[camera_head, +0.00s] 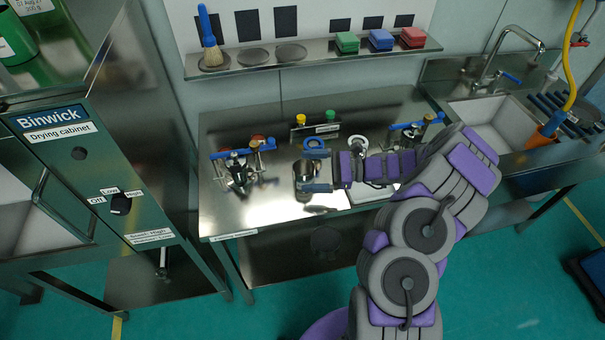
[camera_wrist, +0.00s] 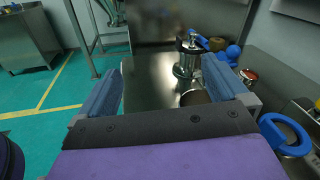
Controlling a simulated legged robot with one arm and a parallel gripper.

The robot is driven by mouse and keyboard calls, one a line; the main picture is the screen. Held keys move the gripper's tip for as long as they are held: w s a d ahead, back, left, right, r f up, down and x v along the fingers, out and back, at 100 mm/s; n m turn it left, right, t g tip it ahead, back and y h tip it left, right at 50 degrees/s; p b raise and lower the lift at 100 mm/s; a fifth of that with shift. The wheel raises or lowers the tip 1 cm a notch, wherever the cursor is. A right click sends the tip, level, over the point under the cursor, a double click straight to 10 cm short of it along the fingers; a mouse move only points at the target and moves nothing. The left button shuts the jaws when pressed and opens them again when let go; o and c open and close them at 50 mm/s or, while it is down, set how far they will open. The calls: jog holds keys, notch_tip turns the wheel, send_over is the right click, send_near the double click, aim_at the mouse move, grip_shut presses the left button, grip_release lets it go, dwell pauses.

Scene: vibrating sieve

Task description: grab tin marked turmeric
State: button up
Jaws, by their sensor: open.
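I can read no turmeric label in either view, so I cannot tell which thing is the turmeric tin. My gripper (camera_head: 318,177) is over the middle of the steel bench, pointing left, its two fingers apart. A metal cylindrical vessel (camera_head: 304,180) is by the fingertips, partly hidden by them. In the wrist view, my gripper (camera_wrist: 165,88) shows its two blue fingers spread wide.
Clamp-like metal devices with blue handles stand on the steel bench (camera_head: 222,222) at left (camera_head: 239,172) and right (camera_head: 411,137). A shelf (camera_head: 310,58) above holds a brush (camera_head: 208,37) and coloured blocks. Green containers (camera_head: 16,40) stand at upper left. A sink (camera_head: 495,118) is at right.

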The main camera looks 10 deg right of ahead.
aim_at(300, 168)
jog(key=d+f+m+t, duration=0.1)
jog(key=d+f, duration=0.1)
jog(key=d, duration=0.1)
jog(key=w+d+f+m+t+h, duration=0.1)
jog(key=d+f+m+t, duration=0.2)
jog(key=d+f+m, duration=0.1)
jog(key=d+f, duration=0.1)
jog(key=shift+w+d+p, duration=0.2)
jog(key=shift+d+p, duration=0.1)
jog(key=shift+p, duration=0.05)
jog(key=b+x, duration=0.1)
jog(key=x, duration=0.5)
jog(key=shift+f, duration=0.1)
jog(key=shift+w+b+x, duration=0.2)
jog(key=shift+b+x, duration=0.8)
jog(key=shift+x, duration=2.1)
jog(key=shift+d, duration=0.2)
jog(key=c, duration=1)
